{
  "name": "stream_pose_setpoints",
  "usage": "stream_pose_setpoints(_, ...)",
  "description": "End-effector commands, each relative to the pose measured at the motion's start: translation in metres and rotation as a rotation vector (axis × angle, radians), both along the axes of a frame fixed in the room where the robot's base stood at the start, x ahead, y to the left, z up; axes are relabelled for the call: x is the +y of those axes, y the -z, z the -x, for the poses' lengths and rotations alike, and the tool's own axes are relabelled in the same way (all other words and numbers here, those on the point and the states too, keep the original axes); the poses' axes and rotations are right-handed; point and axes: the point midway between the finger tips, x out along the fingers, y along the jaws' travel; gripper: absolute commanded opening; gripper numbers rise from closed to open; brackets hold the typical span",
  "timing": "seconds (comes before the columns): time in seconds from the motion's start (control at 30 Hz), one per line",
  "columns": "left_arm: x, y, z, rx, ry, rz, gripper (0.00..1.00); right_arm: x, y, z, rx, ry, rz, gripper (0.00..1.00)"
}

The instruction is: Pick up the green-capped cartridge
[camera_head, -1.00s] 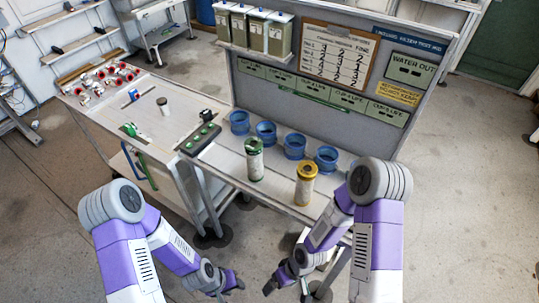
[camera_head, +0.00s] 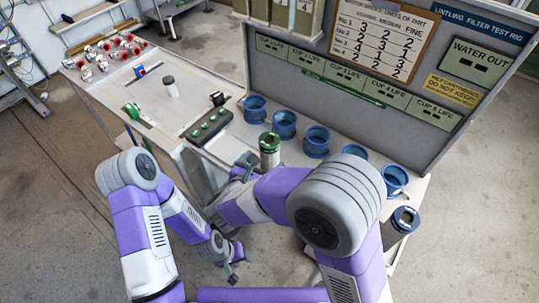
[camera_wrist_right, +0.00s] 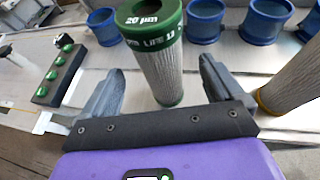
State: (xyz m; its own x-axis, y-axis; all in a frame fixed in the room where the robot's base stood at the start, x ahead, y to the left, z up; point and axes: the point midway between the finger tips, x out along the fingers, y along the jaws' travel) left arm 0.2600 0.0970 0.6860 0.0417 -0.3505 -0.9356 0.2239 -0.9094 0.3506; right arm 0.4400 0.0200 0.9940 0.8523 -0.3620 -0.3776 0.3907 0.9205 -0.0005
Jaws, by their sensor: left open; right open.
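The green-capped cartridge (camera_head: 269,150) stands upright on the bench in front of the blue cups. In the right wrist view this cartridge (camera_wrist_right: 165,68) has a green top ring marked "20 um" and a pale pleated body. My right gripper (camera_wrist_right: 164,72) is open, with the cartridge showing between its fingers and a gap on each side. In the head view the right gripper (camera_head: 243,168) is just left of the cartridge, partly hidden by its own arm. My left gripper (camera_head: 234,264) is open and empty, low in front of the bench.
Blue cups (camera_head: 284,124) stand in a row behind the cartridge. A green-button box (camera_head: 206,126) is to the left. A yellow-rimmed cartridge (camera_wrist_right: 292,80) is close on the right in the wrist view. A blue-capped cartridge (camera_head: 402,222) stands at the bench's right.

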Motion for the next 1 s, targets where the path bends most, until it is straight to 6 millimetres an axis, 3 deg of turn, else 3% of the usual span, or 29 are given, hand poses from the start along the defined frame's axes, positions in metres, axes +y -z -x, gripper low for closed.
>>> stream_pose_setpoints(0.4, 0.0, 0.01, 0.0, -0.001, 0.0, 0.0, 0.43, -0.02, 0.018, -0.045, 0.003, 0.005, -0.001, 0.94)
stream_pose_setpoints(0.67, 0.0, 0.009, 0.0, -0.001, 0.0, 0.0, 0.43, -0.02, 0.018, -0.048, 0.003, 0.001, -0.002, 0.93)
stream_pose_setpoints(1.0, 0.0, 0.009, 0.0, -0.001, 0.0, 0.0, 0.43, -0.02, 0.018, -0.047, 0.003, 0.003, -0.003, 0.4)
